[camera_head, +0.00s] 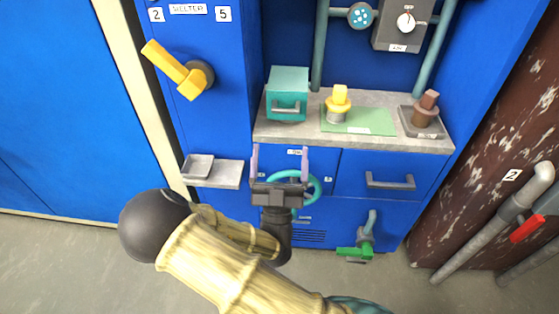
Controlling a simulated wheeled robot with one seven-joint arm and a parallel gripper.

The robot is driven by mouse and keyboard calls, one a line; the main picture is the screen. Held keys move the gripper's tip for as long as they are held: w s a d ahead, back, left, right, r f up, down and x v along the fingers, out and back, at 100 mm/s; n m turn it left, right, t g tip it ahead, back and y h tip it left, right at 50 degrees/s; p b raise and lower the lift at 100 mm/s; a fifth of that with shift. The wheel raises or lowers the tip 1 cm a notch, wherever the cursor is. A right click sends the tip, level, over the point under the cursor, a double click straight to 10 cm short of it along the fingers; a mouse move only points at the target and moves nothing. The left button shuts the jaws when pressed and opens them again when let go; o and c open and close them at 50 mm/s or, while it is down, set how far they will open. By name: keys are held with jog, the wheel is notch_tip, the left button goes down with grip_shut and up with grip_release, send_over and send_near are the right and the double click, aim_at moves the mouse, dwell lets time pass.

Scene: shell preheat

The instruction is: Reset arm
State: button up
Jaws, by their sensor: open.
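My gripper (281,165) is in the middle of the head view, at the end of my arm. Its two light purple fingers stand apart and point away from me, with nothing between them. It is in front of the blue cabinet doors (344,168) below the grey counter (384,143). Behind the gripper is a teal ring-shaped handwheel (316,187), partly hidden by it. I cannot tell whether the gripper touches the wheel.
On the counter are a teal box (288,82), a yellow-topped piece (339,98) on a green mat (377,122), and a brown-topped piece (427,105). A yellow lever (180,72), small shelf (228,174), green-handled tap (354,251) and red-handled pipe (527,229) stick out. Grey floor (60,265) is clear lower left.

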jog(key=shift+s, duration=0.7)
